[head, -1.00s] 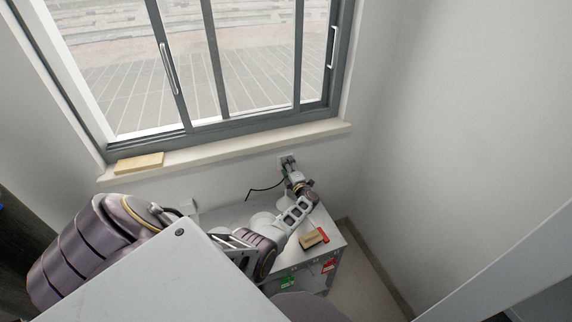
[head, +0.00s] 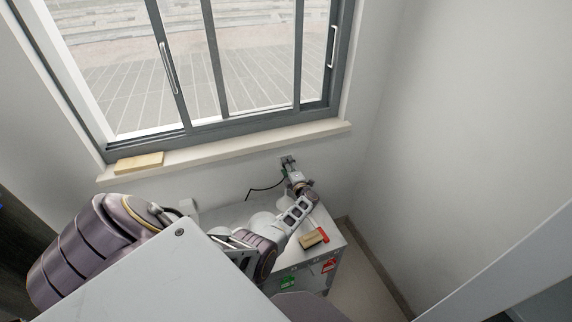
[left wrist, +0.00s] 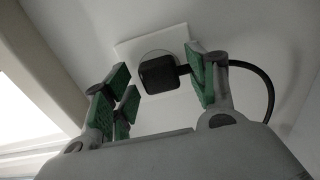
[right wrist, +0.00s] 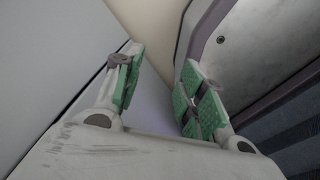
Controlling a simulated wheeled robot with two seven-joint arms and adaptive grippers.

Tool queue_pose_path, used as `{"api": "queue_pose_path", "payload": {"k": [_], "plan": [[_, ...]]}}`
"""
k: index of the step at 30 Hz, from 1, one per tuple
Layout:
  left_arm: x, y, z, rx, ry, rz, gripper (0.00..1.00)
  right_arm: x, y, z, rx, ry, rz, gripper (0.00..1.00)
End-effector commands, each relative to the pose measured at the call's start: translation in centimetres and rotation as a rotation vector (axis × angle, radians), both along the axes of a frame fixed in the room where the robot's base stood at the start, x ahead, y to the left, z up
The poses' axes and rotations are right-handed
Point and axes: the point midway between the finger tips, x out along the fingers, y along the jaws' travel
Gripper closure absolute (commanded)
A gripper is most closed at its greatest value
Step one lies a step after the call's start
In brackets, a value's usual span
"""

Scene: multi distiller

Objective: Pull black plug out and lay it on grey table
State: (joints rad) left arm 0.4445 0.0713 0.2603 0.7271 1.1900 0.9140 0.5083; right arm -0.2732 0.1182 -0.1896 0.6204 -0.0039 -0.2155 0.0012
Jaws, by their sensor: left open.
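The black plug (left wrist: 159,74) sits at a white wall socket plate (left wrist: 150,44) in the left wrist view, with its black cable (left wrist: 262,80) curving off to the right. My left gripper (left wrist: 165,88) is open, its green-padded fingers on either side of the plug, the right pad close to the cable end. I cannot tell whether it touches. In the head view my left gripper (head: 289,166) is at the wall socket above the grey table (head: 334,243); the plug is hardly visible there. My right gripper (right wrist: 160,95) is open and empty.
A wooden-backed block (head: 312,238) and a red item (head: 321,234) lie on the table near its right side. The window sill (head: 230,150) runs above the table and carries a tan block (head: 139,162).

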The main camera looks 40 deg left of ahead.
Motion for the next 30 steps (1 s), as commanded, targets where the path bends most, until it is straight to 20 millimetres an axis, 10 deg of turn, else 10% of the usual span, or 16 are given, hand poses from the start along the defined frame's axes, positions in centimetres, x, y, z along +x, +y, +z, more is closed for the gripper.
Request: {"api": "queue_pose_path", "payload": {"k": [13,26,30], "plan": [[0.0,0.0,0.0,0.000,0.000,0.000,0.44,-1.5,-1.0,-0.2,-0.010,0.016,0.003,0.60],[0.0,0.0,0.0,0.000,0.000,0.000,0.99,-1.9,0.0,-0.3,-0.001,0.020,0.000,0.60],[0.0,0.0,0.1,0.001,0.000,0.000,1.00,-1.1,0.2,-0.3,0.002,0.013,-0.001,0.60]]}}
